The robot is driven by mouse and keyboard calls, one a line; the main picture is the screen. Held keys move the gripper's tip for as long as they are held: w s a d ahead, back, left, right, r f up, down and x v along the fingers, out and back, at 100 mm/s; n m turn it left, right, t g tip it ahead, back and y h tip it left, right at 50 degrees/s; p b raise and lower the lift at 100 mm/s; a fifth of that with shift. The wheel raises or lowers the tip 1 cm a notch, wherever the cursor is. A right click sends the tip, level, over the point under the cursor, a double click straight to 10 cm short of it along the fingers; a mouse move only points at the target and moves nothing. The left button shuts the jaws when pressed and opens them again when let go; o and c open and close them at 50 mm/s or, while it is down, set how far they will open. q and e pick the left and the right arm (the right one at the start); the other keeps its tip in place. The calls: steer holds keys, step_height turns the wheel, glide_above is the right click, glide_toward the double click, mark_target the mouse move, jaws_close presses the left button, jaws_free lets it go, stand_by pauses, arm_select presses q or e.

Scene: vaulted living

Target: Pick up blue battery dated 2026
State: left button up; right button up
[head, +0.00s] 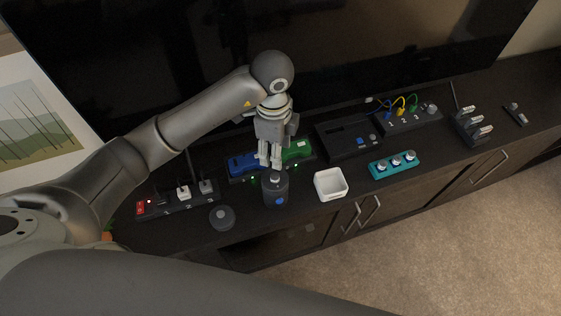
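A blue battery (243,163) sits in a dark charger dock on the cabinet top, left of a green battery (297,150). Any date on either battery is too small to read. My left gripper (269,163) points down between the two batteries in this view, in front of the dock. Its fingers look close together, with no object clearly between them; whether they are open or shut is unclear. It partly hides the dock. My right gripper is not in view.
A dark canister (276,189) stands just below the gripper in the picture. A large dark screen (380,50) rises behind.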

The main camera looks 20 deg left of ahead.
arm_select(q)
glide_above(274, 175)
step_height(274, 175, down, 4)
steer(key=shift+d+f+p, duration=0.15)
steer(key=shift+p, duration=0.25)
steer(key=shift+w+f, duration=0.1)
steer(key=shift+f, duration=0.2)
step_height(274, 175, down, 4)
steer(key=shift+f+p, duration=0.15)
steer(key=shift+p, duration=0.85)
steer(key=shift+f, duration=0.55)
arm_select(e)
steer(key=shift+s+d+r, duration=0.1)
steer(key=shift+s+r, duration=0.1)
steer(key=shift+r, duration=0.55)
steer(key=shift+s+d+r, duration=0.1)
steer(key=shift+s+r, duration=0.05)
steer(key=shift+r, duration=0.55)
arm_select(q)
jaws_close()
steer(key=shift+r, duration=0.15)
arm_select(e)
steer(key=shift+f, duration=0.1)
